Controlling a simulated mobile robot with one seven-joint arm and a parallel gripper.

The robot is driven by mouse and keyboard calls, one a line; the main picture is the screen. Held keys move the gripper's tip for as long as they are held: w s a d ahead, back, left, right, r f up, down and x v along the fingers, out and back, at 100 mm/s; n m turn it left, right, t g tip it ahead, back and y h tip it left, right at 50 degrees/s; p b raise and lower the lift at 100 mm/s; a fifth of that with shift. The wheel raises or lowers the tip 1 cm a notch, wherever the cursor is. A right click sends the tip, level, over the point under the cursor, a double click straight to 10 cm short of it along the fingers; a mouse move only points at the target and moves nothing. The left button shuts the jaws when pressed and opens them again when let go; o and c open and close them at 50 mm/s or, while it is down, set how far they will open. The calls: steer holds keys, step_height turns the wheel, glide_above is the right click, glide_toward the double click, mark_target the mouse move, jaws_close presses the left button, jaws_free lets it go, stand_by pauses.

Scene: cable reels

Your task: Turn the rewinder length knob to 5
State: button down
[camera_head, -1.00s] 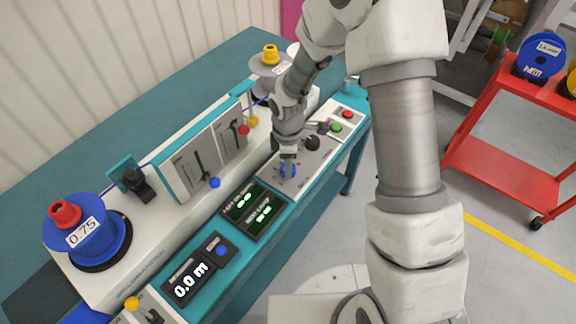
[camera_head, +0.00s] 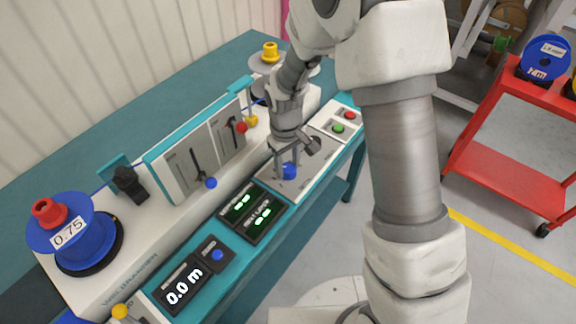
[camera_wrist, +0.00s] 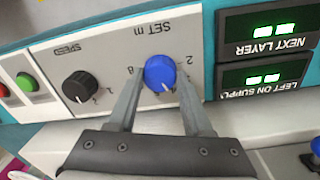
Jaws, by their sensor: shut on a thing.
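The blue length knob (camera_wrist: 160,72) sits on the grey panel marked SET m, upside down in the wrist view. Numbers ring it, with 2 and 8 legible. Its white pointer mark faces the lower part of the wrist view; the number there is hidden or too small to read. My gripper (camera_wrist: 162,82) has one finger on each side of the knob and is shut on it. In the head view my gripper (camera_head: 287,172) reaches down to the blue knob (camera_head: 289,171) on the rewinder's front panel.
A black SPEED knob (camera_wrist: 80,86) is beside the blue knob. Green (camera_wrist: 25,83) and red buttons lie beyond it. Two green displays (camera_head: 250,210) and a length readout of 0.0 m (camera_head: 185,287) are nearby. Levers (camera_head: 211,183) stand behind on the rewinder.

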mark_target(285, 167)
steer(key=m, duration=0.3)
steer(key=shift+m, duration=2.6)
steer(key=shift+c, duration=1.6)
jaws_free()
step_height(285, 167, up, 18)
steer(key=p, duration=0.1)
steer(key=shift+a+f, duration=0.25)
steer(key=shift+a, duration=0.1)
steer(key=shift+r, duration=0.1)
